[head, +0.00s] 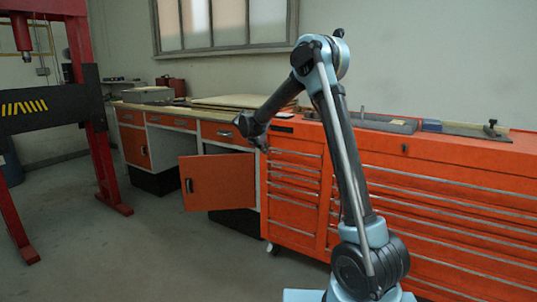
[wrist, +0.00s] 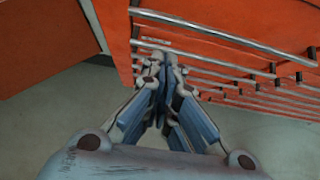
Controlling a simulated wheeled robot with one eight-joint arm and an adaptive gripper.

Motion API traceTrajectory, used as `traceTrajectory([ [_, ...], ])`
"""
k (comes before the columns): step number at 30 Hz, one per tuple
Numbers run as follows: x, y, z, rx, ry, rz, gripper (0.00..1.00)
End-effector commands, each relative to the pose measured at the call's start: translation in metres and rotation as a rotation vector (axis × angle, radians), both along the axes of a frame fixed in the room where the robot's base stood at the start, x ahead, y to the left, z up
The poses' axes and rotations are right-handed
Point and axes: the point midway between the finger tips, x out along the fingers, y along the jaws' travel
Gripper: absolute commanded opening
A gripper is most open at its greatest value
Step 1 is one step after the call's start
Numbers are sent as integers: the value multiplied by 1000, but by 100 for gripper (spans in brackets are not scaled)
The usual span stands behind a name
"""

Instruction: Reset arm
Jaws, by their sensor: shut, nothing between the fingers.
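My gripper (wrist: 162,62) is shut and empty in the wrist view, its fingertips together. It points down in front of the orange drawer cabinet, whose drawer fronts and handles (wrist: 205,35) fill the upper right. In the head view my arm rises from the lower right, bends at the top and reaches left, so that my gripper (head: 265,146) hangs by the left upper corner of the orange drawer cabinet (head: 430,215). I cannot tell whether the gripper touches the cabinet. No gate valve is visible in either view.
An orange cabinet door (head: 218,183) stands open left of the drawer cabinet. A workbench (head: 175,122) runs along the wall behind it. A red press frame (head: 92,120) stands at the far left. The grey floor (head: 130,255) in front is clear.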

Motion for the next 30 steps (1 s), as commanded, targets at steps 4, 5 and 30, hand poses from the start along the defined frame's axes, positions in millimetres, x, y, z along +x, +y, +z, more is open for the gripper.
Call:
traceTrajectory([
  [4,-21,13,21,1,2,4,0],
  [5,-24,14,24,1,2,4,0],
  [30,-116,-96,74,291,-21,-379,0],
])
